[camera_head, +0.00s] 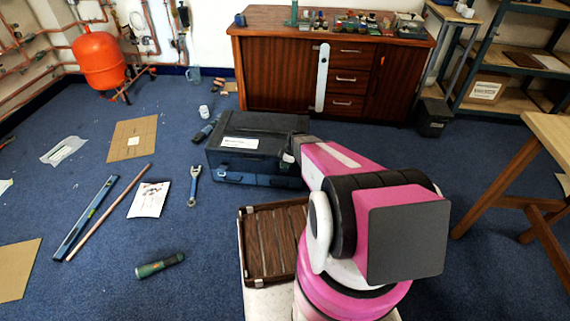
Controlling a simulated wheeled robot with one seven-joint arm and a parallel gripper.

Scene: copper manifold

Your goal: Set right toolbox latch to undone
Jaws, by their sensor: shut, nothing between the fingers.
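The dark toolbox (258,125) sits on the blue carpet in the middle of the view, with a black lid, a white label and a blue lower front. Its left latch (224,166) shows small at the left of the front. My gripper (289,158) is at the right front of the toolbox, at the end of my pink arm, and is shut with nothing in it. The right latch is hidden or too small to make out beside my gripper. I cannot tell whether the gripper touches the toolbox.
A blue wrench (193,186) lies left of the toolbox. A slatted brown crate (272,243) is in front of it. A green cylindrical tool (160,265) lies at the front left. A wooden cabinet (277,75) stands behind, and a wooden trestle table (549,132) at the right.

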